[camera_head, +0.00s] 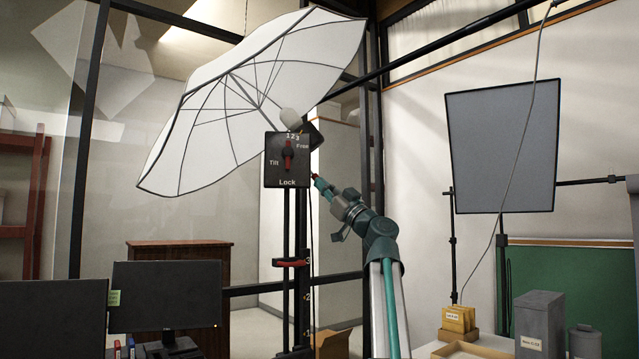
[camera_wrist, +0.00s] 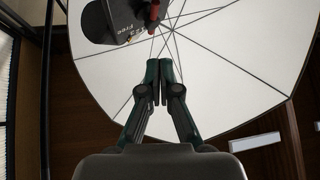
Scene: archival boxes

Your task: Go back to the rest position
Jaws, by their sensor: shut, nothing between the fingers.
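My gripper (camera_head: 318,181) is raised on my arm in the head view, just right of a black control box. In the wrist view my gripper (camera_wrist: 160,80) has its fingers together with nothing between them. The black box (camera_head: 273,174) stands on a dark column and carries the words Tilt, Free and Lock. A red lever (camera_head: 288,152) on its face points up. In the wrist view the box (camera_wrist: 115,20) and red lever (camera_wrist: 153,12) show at the top, apart from the fingertips. The head view does not show clearly how far the fingertips are from the box.
A large white umbrella (camera_head: 225,110) spreads behind the box. Two monitors (camera_head: 165,295) stand at lower left. At right are a grey panel (camera_head: 503,150) on a stand, a table with yellow boxes (camera_head: 458,319), a tray (camera_head: 470,350) and a grey box (camera_head: 540,318).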

